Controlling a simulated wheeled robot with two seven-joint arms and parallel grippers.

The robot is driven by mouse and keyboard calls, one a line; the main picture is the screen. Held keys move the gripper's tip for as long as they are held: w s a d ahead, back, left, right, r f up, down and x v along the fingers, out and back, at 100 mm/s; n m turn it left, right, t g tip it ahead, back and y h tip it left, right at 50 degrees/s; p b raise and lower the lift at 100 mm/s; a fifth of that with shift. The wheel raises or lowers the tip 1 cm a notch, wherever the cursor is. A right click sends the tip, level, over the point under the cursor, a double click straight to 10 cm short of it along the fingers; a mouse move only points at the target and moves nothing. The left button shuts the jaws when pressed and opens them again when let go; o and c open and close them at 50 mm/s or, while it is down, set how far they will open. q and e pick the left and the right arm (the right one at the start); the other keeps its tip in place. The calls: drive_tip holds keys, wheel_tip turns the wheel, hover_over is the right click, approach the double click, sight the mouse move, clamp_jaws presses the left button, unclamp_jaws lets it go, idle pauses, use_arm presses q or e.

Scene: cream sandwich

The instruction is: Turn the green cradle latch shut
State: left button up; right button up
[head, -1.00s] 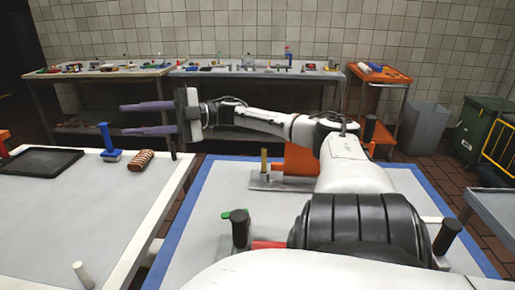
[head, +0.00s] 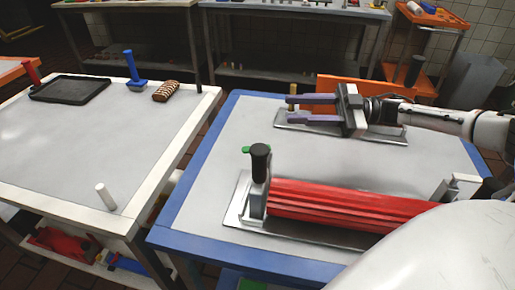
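The green latch (head: 247,150) is a small green tab at the top of the black-knobbed post (head: 260,165), at the left end of the near cradle. It points left from the post. A ribbed red part (head: 345,205) lies along that cradle, on its metal base plate (head: 234,212). My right gripper (head: 290,108) has two purple fingers, apart and empty, pointing left. In the picture it is above and to the right of the latch, in front of the far fixture and clear of the latch. I cannot tell whether the latch is fully turned. My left gripper is out of view.
A far metal plate (head: 392,136) with an orange panel (head: 372,92) and brass post (head: 293,90) stands behind. The white table (head: 50,150) at left holds a black tray (head: 42,97), blue-handled tool (head: 136,82), brown block (head: 166,91) and white cylinder (head: 105,196).

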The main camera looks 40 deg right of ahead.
drive_tip(key=s+a+f+m+g, duration=0.1)
drive_tip(key=s+a+f+m, duration=0.25)
drive_tip(key=f, duration=0.35)
drive_tip(key=p+x, duration=0.1)
drive_tip(key=x, duration=0.8)
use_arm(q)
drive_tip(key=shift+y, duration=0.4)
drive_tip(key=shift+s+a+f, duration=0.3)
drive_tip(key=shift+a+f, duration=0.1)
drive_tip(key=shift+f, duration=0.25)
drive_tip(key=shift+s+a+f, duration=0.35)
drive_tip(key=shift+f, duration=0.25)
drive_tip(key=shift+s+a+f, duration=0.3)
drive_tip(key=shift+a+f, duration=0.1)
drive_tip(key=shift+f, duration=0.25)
use_arm(e)
drive_tip(key=shift+w+a, duration=0.4)
drive_tip(key=shift+a, duration=0.15)
clamp_jaws()
